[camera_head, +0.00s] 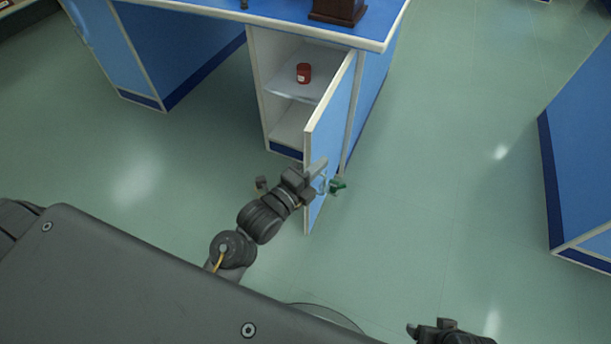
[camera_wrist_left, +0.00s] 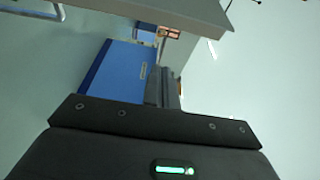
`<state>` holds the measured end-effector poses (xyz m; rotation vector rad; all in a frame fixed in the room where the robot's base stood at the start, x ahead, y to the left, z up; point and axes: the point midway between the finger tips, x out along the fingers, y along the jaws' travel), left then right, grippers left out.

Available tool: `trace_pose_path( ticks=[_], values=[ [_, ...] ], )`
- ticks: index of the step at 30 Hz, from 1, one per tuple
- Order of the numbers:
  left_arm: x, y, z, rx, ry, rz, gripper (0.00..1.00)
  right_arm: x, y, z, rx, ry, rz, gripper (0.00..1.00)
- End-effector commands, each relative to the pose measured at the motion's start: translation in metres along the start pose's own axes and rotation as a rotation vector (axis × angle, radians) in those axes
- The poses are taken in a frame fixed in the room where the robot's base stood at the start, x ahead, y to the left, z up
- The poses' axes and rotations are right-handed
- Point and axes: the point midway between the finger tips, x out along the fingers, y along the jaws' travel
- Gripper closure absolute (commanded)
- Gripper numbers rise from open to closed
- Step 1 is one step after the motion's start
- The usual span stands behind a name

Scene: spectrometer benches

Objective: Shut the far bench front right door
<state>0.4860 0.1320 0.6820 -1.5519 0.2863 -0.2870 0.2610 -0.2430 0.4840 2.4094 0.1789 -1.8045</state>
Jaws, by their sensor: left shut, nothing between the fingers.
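The front right door (camera_head: 333,125) of the bench stands open in the head view, a blue panel with a white edge, swung out towards me. Its cabinet shows behind it with a white shelf (camera_head: 285,86). My left gripper (camera_head: 320,172) is shut and empty at the lower part of the door, in front of its panel in the picture; I cannot tell if they touch. In the left wrist view its closed fingers (camera_wrist_left: 164,88) point towards a blue panel and a pale slab. My right gripper (camera_head: 432,328) shows partly at the bottom edge, its jaws unclear.
A red jar (camera_head: 304,73) sits on the cabinet shelf. A small green object (camera_head: 338,186) shows beside the door's lower part. A dark wooden item (camera_head: 338,10) stands on the bench top. Another blue bench (camera_head: 580,150) stands at the right, with clear floor between.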

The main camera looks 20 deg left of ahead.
Motion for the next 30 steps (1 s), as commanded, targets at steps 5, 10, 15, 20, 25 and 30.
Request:
trace_pose_path(
  ticks=[5, 10, 15, 20, 25, 30],
  values=[
    [0.035, 0.0, 0.0, -0.001, 0.001, -0.001, 1.0, -0.004, 0.0, 0.0, 0.001, 0.001, 0.0, 0.19],
    [0.022, 0.0, 0.025, 0.002, -0.001, 0.002, 1.0, -0.005, 0.001, -0.001, 0.001, 0.005, 0.001, 0.19],
    [0.018, 0.0, 0.036, 0.001, 0.0, 0.001, 1.0, -0.002, 0.001, 0.002, 0.001, -0.004, 0.001, 0.19],
    [0.017, 0.0, 0.038, 0.0, 0.0, 0.0, 1.0, -0.001, 0.001, 0.002, 0.001, -0.005, 0.001, 0.19],
    [0.017, 0.0, 0.038, 0.0, 0.0, 0.001, 1.0, -0.001, 0.0, 0.001, 0.0, -0.003, 0.001, 0.19],
    [0.017, 0.001, 0.039, 0.001, 0.006, 0.0, 1.0, -0.001, 0.0, 0.001, 0.0, -0.001, 0.001, 0.19]
  ],
)
